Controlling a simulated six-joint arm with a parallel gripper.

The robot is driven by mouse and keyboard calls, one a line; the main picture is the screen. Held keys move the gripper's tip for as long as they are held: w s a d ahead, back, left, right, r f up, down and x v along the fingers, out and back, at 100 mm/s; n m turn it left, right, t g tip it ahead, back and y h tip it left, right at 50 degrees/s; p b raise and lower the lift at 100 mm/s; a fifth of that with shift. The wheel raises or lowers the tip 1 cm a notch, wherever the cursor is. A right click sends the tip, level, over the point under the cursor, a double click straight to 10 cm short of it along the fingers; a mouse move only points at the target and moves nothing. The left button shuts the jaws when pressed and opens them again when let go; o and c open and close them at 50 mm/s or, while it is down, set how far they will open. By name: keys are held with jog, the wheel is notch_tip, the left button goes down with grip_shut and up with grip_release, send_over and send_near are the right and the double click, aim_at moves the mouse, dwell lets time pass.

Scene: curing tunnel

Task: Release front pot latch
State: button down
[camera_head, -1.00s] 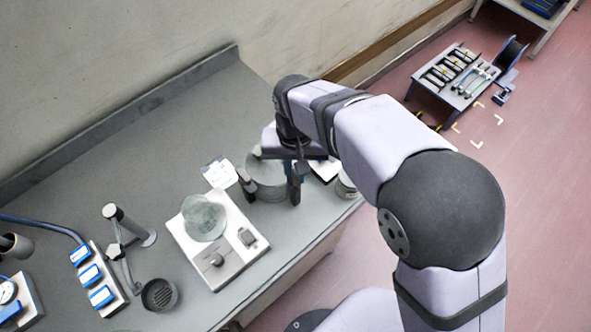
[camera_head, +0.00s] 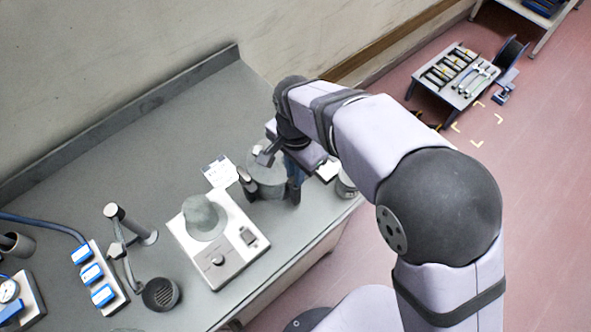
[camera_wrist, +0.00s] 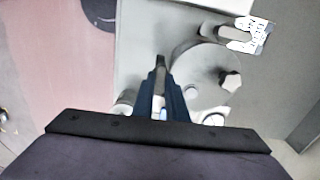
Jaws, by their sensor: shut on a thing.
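The pot (camera_head: 266,170) is a grey round vessel near the bench's front edge, partly hidden by my gripper in the head view. A dark latch (camera_head: 246,180) stands on the pot's left side. My gripper (camera_head: 294,192) is at the pot's right, front side. In the wrist view my gripper (camera_wrist: 160,75) points down beside the pot's rim, shut on a narrow part that looks like the front latch (camera_wrist: 158,88). The fingers hide most of that part.
A white hotplate-like unit (camera_head: 228,262) with a rounded grey vessel (camera_head: 203,218) stands left of the pot. A printed card (camera_head: 219,171) lies behind. A small pale container (camera_head: 346,186) stands close on the right, near the bench edge. The back of the bench is clear.

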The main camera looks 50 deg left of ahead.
jog(key=shift+m, duration=0.3)
jog(key=c, duration=1.8)
grip_release()
jog(key=shift+o, duration=0.2)
jog(key=shift+r, duration=0.1)
jog(key=shift+r+b, duration=1.2)
jog(key=shift+r, duration=2.45)
jog(key=w+d+f, duration=0.1)
jog(key=w+d, duration=0.6)
jog(key=d, duration=0.3)
jog(key=w+d+f, duration=0.2)
jog(key=w+d, duration=0.5)
jog(key=d, duration=0.4)
jog(key=s+d+f, duration=0.2)
jog(key=s+d, duration=0.1)
jog(key=d, duration=0.8)
jog(key=s+d+f, duration=0.3)
jog(key=d, duration=0.9)
jog(key=shift+d, duration=0.15)
